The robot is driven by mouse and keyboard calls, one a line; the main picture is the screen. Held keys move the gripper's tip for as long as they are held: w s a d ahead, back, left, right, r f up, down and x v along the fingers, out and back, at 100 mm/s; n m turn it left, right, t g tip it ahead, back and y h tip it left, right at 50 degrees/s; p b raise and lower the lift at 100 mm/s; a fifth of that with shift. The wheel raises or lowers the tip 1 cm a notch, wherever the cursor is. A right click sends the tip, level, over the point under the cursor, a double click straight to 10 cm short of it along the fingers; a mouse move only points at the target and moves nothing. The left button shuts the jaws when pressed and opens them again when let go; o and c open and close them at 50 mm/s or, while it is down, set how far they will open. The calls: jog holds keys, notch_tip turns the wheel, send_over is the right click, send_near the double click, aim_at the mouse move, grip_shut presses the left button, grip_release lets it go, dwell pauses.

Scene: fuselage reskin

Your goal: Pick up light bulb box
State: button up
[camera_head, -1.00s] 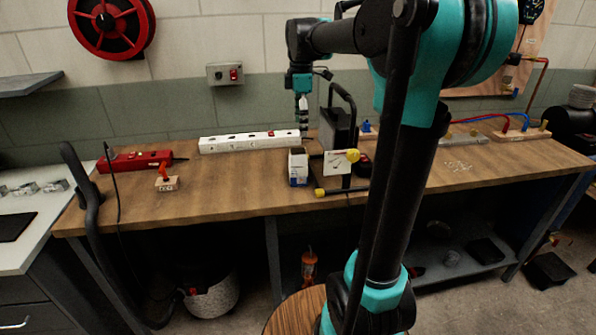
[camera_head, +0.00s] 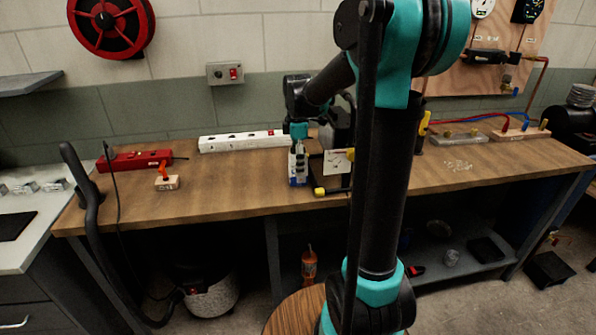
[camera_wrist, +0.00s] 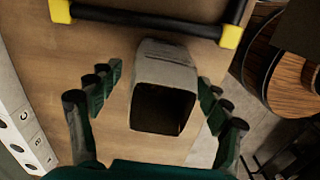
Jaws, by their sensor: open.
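The light bulb box (camera_head: 293,178) is a small white and blue carton standing on the wooden workbench. In the wrist view it is a grey-white box (camera_wrist: 167,68) with a dark open end facing the camera. My gripper (camera_head: 298,150) is right above the box in the head view and partly covers its upper part. In the wrist view my gripper (camera_wrist: 158,88) is open, with one finger on each side of the box. Gaps show between the fingers and the box sides, so I see no contact.
A white power strip (camera_head: 240,141) lies behind and left. A yellow-cornered stand with a white panel (camera_head: 336,162) is close on the box's right. A red power strip (camera_head: 135,161) and a small block with an orange lever (camera_head: 167,182) sit left. The bench front (camera_head: 230,200) is clear.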

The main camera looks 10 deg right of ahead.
jog(key=shift+f, duration=0.6)
jog(key=c, duration=1.2)
jog(key=shift+r, duration=0.1)
jog(key=shift+c, duration=0.2)
